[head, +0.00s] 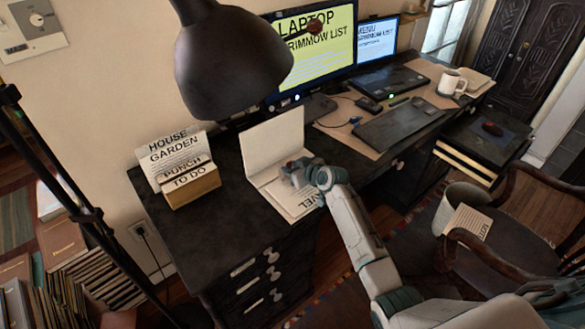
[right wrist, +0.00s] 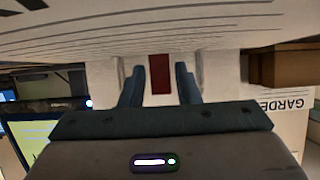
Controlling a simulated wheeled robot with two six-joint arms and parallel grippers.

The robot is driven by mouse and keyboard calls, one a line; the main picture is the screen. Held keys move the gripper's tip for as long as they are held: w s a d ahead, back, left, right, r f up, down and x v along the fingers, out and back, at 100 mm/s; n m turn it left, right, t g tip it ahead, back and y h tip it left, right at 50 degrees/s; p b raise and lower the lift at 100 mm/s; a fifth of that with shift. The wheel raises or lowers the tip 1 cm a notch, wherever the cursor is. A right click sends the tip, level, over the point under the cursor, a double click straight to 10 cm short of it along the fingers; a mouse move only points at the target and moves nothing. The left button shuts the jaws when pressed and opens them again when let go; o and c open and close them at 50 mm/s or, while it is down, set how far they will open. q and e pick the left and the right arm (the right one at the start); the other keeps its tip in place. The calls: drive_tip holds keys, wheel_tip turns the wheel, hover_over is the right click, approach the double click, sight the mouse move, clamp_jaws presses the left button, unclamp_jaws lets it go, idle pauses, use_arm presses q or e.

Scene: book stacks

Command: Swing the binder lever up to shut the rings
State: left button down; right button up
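The binder lies open on the dark desk in the head view, its pale cover (head: 272,140) standing up at the back and its printed pages (head: 300,200) facing up. My right gripper (head: 291,169) is low over the binder, near the fold between cover and pages. In the right wrist view the two fingers of the right gripper (right wrist: 160,85) are apart, with the red lever (right wrist: 160,72) between them. A gap shows on both sides of it. The rings are hidden or too small to tell. My left gripper is not in view.
A card holder (head: 192,188) with cards stands left of the binder. A black lamp shade (head: 230,65) hangs above the desk's left part. A monitor (head: 315,50), a laptop (head: 378,78), a keyboard (head: 400,125) and a mug (head: 452,84) are to the right.

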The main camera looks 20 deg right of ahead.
drive_tip(key=shift+s, duration=0.1)
drive_tip(key=b+v, duration=0.1)
drive_tip(key=v, duration=0.9)
drive_tip(key=shift+s+d+r, duration=0.1)
drive_tip(key=shift+s+r, duration=0.1)
drive_tip(key=shift+s, duration=0.1)
